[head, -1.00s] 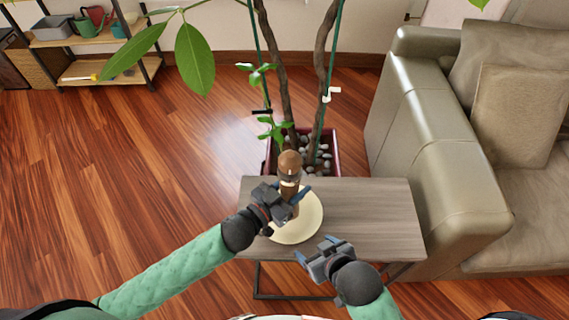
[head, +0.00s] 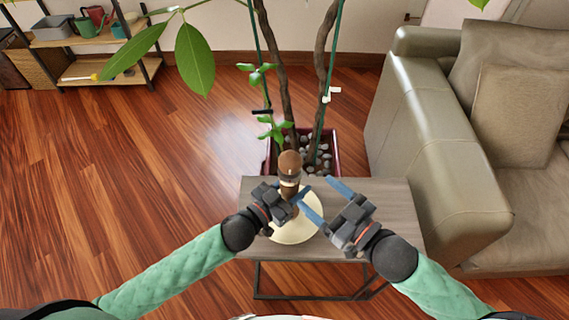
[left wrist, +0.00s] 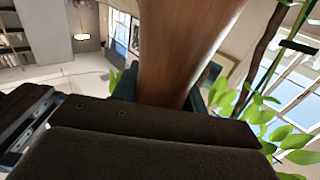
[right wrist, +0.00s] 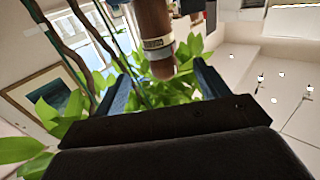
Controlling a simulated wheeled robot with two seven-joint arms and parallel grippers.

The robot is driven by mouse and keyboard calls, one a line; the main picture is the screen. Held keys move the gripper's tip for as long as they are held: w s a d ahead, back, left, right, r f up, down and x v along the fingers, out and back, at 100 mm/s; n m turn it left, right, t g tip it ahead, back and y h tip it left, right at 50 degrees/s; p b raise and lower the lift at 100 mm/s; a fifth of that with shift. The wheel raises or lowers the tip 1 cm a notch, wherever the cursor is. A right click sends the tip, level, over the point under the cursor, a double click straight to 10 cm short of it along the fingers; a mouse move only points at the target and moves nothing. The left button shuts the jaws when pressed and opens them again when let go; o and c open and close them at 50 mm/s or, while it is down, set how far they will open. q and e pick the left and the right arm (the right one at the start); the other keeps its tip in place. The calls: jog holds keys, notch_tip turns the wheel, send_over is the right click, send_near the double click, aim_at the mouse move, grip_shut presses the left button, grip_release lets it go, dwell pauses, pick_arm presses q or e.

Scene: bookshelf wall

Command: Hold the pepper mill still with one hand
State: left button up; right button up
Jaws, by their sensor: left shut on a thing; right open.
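The pepper mill (head: 289,166) is brown wood with a rounded top and a pale band. It stands upright over a cream round plate (head: 291,233) on a small side table. My left gripper (head: 291,199) is shut on the mill's lower body, and the mill's wood fills the middle of the left wrist view (left wrist: 185,45). My right gripper (head: 326,203) is open, to the right of the mill, its fingers pointing toward it. In the right wrist view the mill (right wrist: 155,35) shows beyond the open fingers, apart from them.
The grey wood side table (head: 390,205) has free surface at its right. A potted plant (head: 330,150) with tall stems stands just behind it. A beige sofa (head: 430,150) borders the table's right side. Open floor lies to the left.

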aim_at(283, 171)
jog(key=shift+x, duration=6)
jog(key=shift+s, duration=0.1)
jog(key=c, duration=1)
jog(key=shift+a+g, duration=0.1)
jog(key=shift+g, duration=0.2)
jog(key=shift+s+a+n+g+y, duration=0.1)
jog(key=shift+n+g+y, duration=0.8)
jog(key=shift+n+y, duration=0.1)
jog(key=shift+s+a+n+g+y, duration=0.1)
jog(key=shift+n+g+y, duration=0.4)
jog(key=shift+n+g, duration=0.25)
jog(key=shift+s+a+n+g+y, duration=0.1)
jog(key=shift+n+g+y, duration=0.35)
jog(key=shift+n+g, duration=0.6)
jog(key=shift+s+a+n+g+y, duration=0.15)
jog(key=shift+n+g+y, duration=0.35)
jog(key=shift+g, duration=1)
jog(key=shift+s+d+f+n+g, duration=0.15)
jog(key=shift+n+g, duration=1.2)
jog(key=shift+g, duration=0.75)
jog(key=shift+s+d+r+n+g, duration=0.1)
jog(key=shift+d+n+g, duration=0.1)
jog(key=shift+n+g, duration=1.55)
